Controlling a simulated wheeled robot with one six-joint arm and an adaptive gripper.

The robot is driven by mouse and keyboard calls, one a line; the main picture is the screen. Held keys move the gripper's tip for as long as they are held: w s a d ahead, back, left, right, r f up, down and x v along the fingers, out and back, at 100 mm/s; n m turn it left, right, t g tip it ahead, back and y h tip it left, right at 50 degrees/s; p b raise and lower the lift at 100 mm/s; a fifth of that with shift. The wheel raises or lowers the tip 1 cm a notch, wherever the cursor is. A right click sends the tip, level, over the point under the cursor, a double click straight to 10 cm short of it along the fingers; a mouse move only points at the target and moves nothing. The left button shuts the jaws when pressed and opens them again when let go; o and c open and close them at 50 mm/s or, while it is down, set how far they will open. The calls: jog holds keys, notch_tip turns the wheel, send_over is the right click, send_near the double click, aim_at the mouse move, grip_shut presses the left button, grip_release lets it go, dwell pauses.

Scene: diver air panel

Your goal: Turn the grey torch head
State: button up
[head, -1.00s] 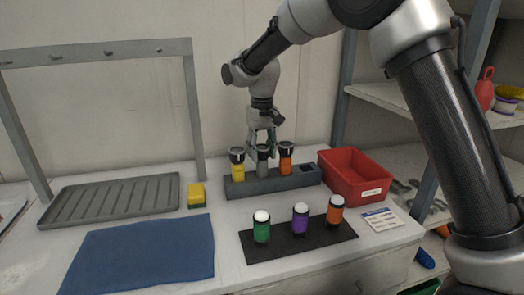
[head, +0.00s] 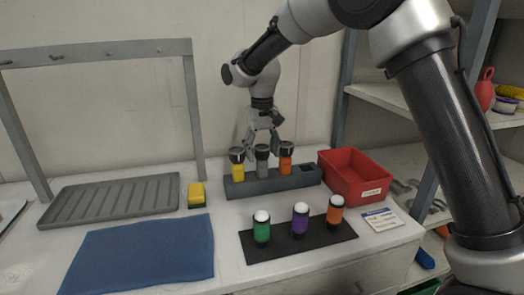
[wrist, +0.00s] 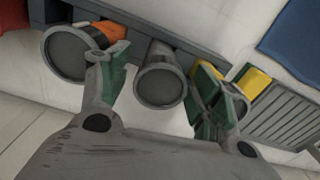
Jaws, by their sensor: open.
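The grey torch (head: 262,160) stands upright in the dark grey rack (head: 260,186), between the yellow torch (head: 237,165) and the orange torch (head: 286,160). In the wrist view the grey torch head (wrist: 160,80) is a round grey disc in the middle, between the fingers. My gripper (head: 263,143) is above the grey torch with its fingers spread. In the wrist view my gripper (wrist: 162,90) is open, one green-padded finger on each side of the head. Neither finger visibly grips it. Whether the fingertips touch the neighbouring torches, I cannot tell.
A red bin (head: 354,177) stands right of the rack. A yellow sponge (head: 196,194) and a ribbed tray (head: 110,199) are at left. A black mat (head: 290,250) with green, purple and orange torches and a blue cloth (head: 140,255) lie in front.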

aim_at(262, 147)
notch_tip(262, 147, up, 12)
dwell(0.5)
dwell(1.1)
